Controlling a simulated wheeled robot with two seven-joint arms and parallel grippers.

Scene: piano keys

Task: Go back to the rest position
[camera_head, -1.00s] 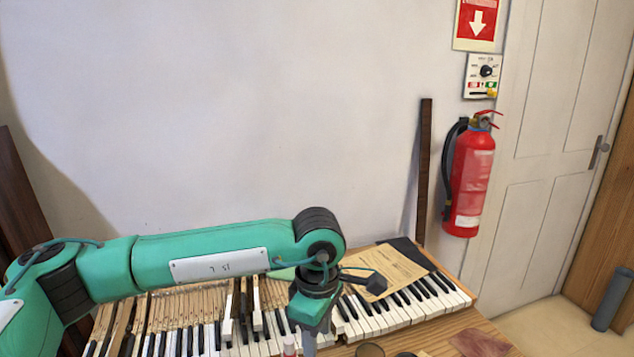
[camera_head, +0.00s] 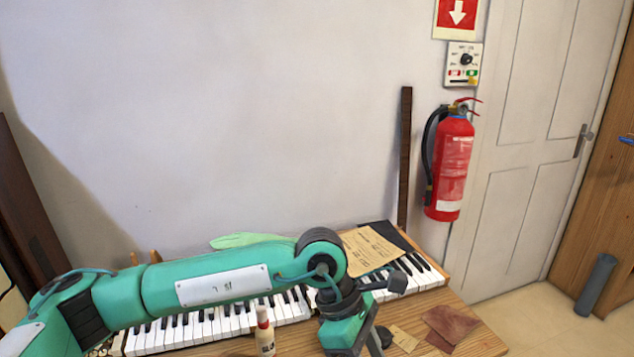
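My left arm comes in from the left and reaches across the piano keys (camera_head: 200,328) on the wooden table. My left gripper (camera_head: 362,348) points down in front of the keyboard, at the bottom edge of the picture. Its fingertips are cut off or too small to read, so I cannot tell whether it is open or shut. My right arm and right gripper are out of the picture. My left arm hides part of the keyboard.
A small white bottle (camera_head: 264,333) stands left of my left gripper. Sandpaper pieces (camera_head: 452,323) lie to its right. A tan paper (camera_head: 368,250) and a green glove (camera_head: 250,240) lie behind the arm. A fire extinguisher (camera_head: 450,165) hangs on the wall.

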